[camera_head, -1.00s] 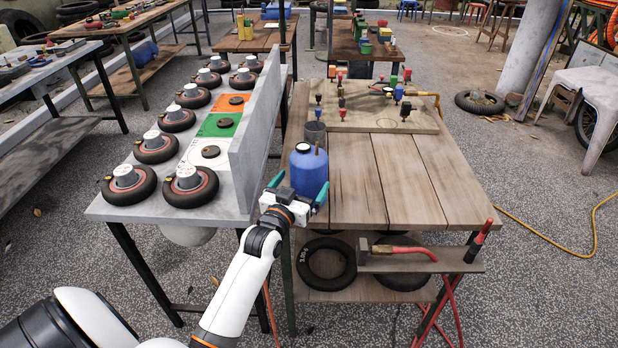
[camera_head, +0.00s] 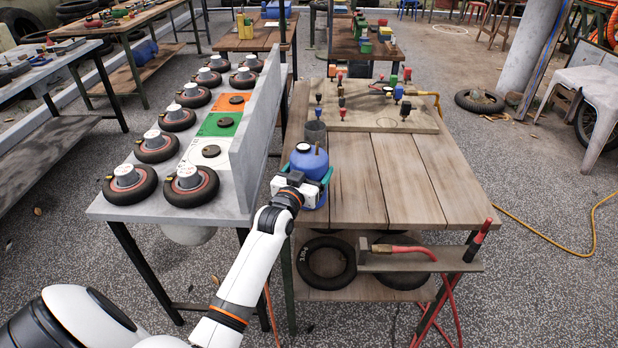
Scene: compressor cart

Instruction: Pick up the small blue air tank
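The gripper body hides the tank's lower front. The fingers look spread around the tank; whether they press on it cannot be told. My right gripper is not in view.
A grey cup (camera_head: 314,134) stands just behind the tank. A grey upright panel (camera_head: 258,115) borders the left bench, which holds several small wheels. A board with coloured fittings (camera_head: 375,115) lies at the table's back. The table's (camera_head: 400,180) middle and right planks are clear.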

